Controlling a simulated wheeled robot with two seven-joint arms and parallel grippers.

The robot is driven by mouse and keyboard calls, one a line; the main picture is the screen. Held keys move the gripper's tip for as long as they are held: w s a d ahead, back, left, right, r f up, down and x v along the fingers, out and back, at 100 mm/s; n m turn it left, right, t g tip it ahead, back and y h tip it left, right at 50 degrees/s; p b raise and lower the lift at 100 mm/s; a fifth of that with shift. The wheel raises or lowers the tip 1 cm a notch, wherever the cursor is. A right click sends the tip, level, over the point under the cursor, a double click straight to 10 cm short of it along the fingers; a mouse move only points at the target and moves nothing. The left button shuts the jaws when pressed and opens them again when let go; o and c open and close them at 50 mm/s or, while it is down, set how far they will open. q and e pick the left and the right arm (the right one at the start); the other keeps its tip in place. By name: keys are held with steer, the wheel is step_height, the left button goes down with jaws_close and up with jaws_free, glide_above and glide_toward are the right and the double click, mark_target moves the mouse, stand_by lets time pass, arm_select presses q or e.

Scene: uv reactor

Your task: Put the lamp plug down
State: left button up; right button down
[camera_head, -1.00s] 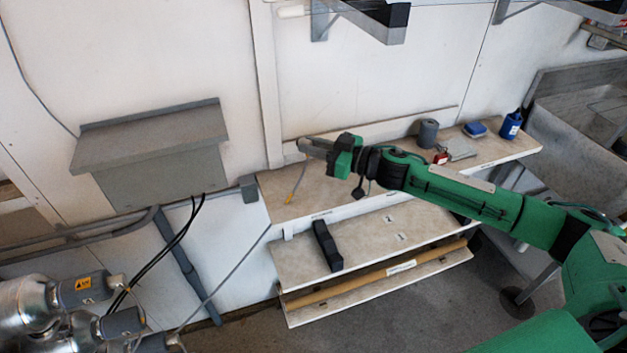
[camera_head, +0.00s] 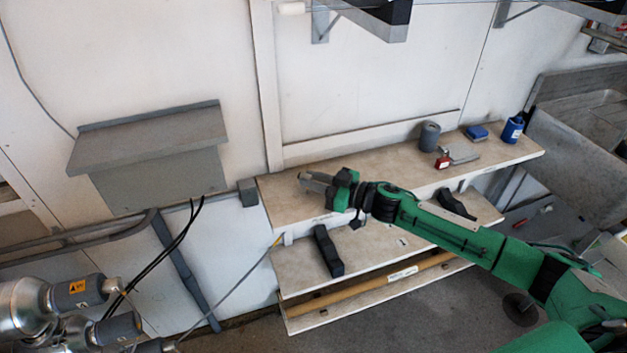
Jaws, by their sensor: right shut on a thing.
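My right gripper (camera_head: 308,179) is over the left part of the top shelf (camera_head: 395,165), low and close to its surface. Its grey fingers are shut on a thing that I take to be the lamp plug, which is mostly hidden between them. I cannot tell whether it touches the shelf. A thin grey cable with a yellow piece (camera_head: 277,241) shows at the shelf's front left edge, running down to the lower left. My left gripper is not in view.
A grey cylinder (camera_head: 429,136), a red padlock-like piece (camera_head: 443,161), a blue box (camera_head: 477,132) and a blue bottle (camera_head: 512,129) stand on the right of the shelf. Black blocks (camera_head: 327,251) lie lower. Shiny metal equipment (camera_head: 25,305) is at lower left; a grey box (camera_head: 150,155) hangs above.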

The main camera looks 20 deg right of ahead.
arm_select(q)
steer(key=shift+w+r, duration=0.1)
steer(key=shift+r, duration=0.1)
arm_select(e)
steer(key=shift+f, duration=0.6)
steer(key=c, duration=1.3)
jaws_free()
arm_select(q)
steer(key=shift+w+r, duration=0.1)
arm_select(e)
steer(key=shift+r, duration=0.1)
steer(key=shift+r, duration=0.3)
steer(key=shift+s+d+r, duration=0.1)
steer(key=shift+d+r, duration=0.1)
steer(key=shift+d, duration=0.05)
steer(key=v, duration=0.3)
steer(key=shift+s+f, duration=0.1)
steer(key=b+v, duration=0.1)
steer(key=v, duration=0.5)
steer(key=shift+s+d, duration=0.3)
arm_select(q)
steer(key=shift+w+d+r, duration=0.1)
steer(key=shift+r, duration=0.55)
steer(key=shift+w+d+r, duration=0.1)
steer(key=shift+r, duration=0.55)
arm_select(e)
steer(key=shift+v, duration=0.75)
